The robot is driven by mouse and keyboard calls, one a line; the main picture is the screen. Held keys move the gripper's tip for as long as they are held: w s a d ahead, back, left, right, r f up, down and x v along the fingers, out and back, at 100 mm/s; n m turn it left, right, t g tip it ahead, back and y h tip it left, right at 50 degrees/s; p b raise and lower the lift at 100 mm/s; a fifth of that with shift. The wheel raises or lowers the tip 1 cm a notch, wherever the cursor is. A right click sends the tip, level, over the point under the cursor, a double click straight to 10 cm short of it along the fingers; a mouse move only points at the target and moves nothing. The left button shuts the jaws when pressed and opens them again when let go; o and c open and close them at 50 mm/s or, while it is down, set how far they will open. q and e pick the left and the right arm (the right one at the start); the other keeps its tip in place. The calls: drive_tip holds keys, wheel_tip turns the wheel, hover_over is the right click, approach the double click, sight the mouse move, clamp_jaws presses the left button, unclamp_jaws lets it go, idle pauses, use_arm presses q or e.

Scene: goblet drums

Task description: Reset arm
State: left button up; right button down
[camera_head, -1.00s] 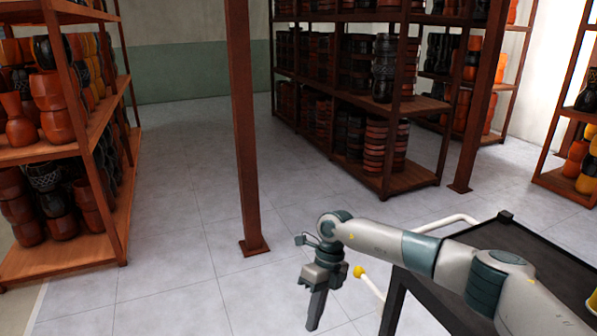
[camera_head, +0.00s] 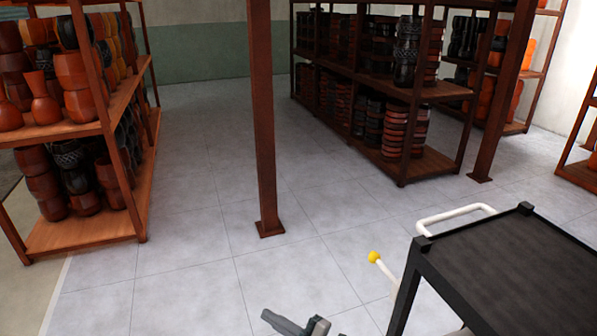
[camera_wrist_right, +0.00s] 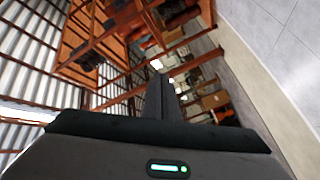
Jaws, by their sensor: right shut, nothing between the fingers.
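My right gripper (camera_head: 272,317) shows only in part at the bottom edge of the head view, low over the tiled floor. Its fingers point to the left, and most of the arm is out of the picture. In the right wrist view the dark fingers (camera_wrist_right: 160,92) are together, with nothing between them. They point towards wooden shelving (camera_wrist_right: 110,45) seen at a tilt. The gripper touches no object that I can see. My left gripper is in neither view.
A black cart (camera_head: 520,265) with a white handle (camera_head: 455,215) stands at the right. A brown post (camera_head: 263,120) rises from the floor in the middle. Shelves of drums stand at the left (camera_head: 95,235) and the back right (camera_head: 440,165). The floor between is clear.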

drive_tip(key=s+d+f+m+t+h, duration=0.1)
drive_tip(key=s+d+f+m+h, duration=0.3)
drive_tip(key=f, duration=0.3)
drive_tip(key=s+d+f+m+h, duration=0.2)
drive_tip(key=d+f+m+h, duration=0.15)
drive_tip(key=d+f, duration=0.3)
drive_tip(key=s+d+f+m+t+h, duration=0.1)
drive_tip(key=s+d+f+m+h, duration=0.15)
drive_tip(key=d+f+m, duration=0.35)
drive_tip(key=s+d+f+m+g+h, duration=0.1)
drive_tip(key=s+d+f+m+g, duration=0.1)
drive_tip(key=s+f, duration=0.4)
drive_tip(key=s+d+f+m+g+h, duration=0.1)
drive_tip(key=s+d+f, duration=0.3)
drive_tip(key=s, duration=0.8)
drive_tip(key=s+d+f+m+g+h, duration=0.2)
drive_tip(key=s+d+f+m+g, duration=0.1)
drive_tip(key=s+f, duration=0.5)
drive_tip(key=shift+s+d+f+g, duration=0.2)
drive_tip(key=shift+s+g, duration=0.3)
